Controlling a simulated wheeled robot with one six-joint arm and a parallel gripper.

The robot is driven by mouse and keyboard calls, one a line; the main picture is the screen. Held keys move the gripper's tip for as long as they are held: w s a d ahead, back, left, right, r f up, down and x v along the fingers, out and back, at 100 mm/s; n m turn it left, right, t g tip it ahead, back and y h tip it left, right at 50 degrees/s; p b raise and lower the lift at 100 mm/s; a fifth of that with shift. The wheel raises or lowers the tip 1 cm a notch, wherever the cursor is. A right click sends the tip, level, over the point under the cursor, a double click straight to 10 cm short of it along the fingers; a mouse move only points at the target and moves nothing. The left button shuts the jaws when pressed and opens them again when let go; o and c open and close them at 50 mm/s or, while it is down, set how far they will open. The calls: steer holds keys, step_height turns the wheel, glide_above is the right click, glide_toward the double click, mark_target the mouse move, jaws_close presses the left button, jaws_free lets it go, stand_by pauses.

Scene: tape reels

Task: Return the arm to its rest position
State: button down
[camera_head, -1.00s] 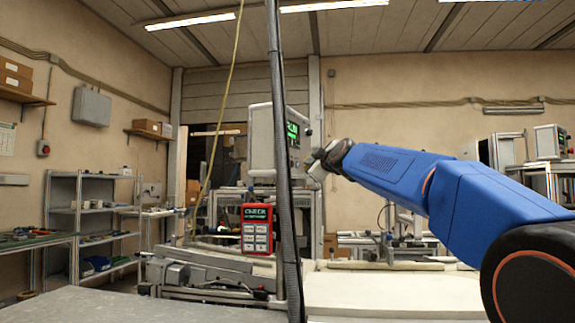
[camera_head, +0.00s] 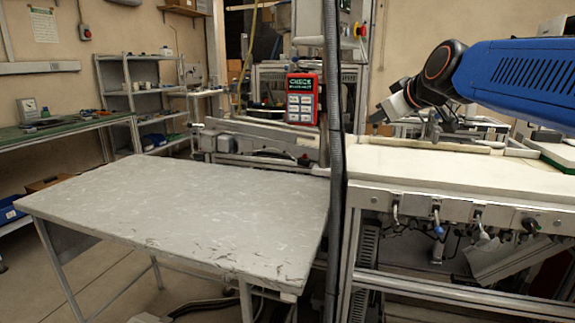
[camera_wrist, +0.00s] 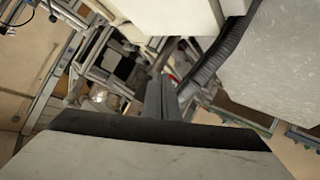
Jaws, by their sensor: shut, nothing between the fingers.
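My blue arm (camera_head: 520,78) reaches in from the right in the head view, above the white-topped bench. My gripper (camera_head: 378,117) is grey, at the left end of the dark wrist joint. It points left and down and hangs in the air beside the black hose. In the wrist view my gripper (camera_wrist: 160,97) shows as narrow grey fingers close together, shut and empty. The wide pale and black body in front of the lens hides the lower part of that view.
A black corrugated hose (camera_head: 334,150) hangs left of my gripper. The grey table (camera_head: 190,210) is bare. The white-topped bench (camera_head: 440,170) lies below the arm. A red CHECK panel (camera_head: 302,98) stands behind the hose. Shelves (camera_head: 140,90) stand at the back left.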

steer(key=s+d+f+m+g+h, duration=0.1)
steer(key=s+d+f+m+g, duration=0.1)
steer(key=s+f, duration=0.9)
steer(key=s+d+f+m+g+h, duration=0.1)
steer(key=s+d+f+m+g, duration=0.1)
steer(key=s+f, duration=0.9)
steer(key=s+d+f+m+g, duration=0.1)
steer(key=s+f+m+g, duration=0.2)
steer(key=s+f, duration=0.8)
steer(key=shift+s+d+f+g+h, duration=0.3)
steer(key=shift+s+d+f+h, duration=0.1)
steer(key=shift+f, duration=0.5)
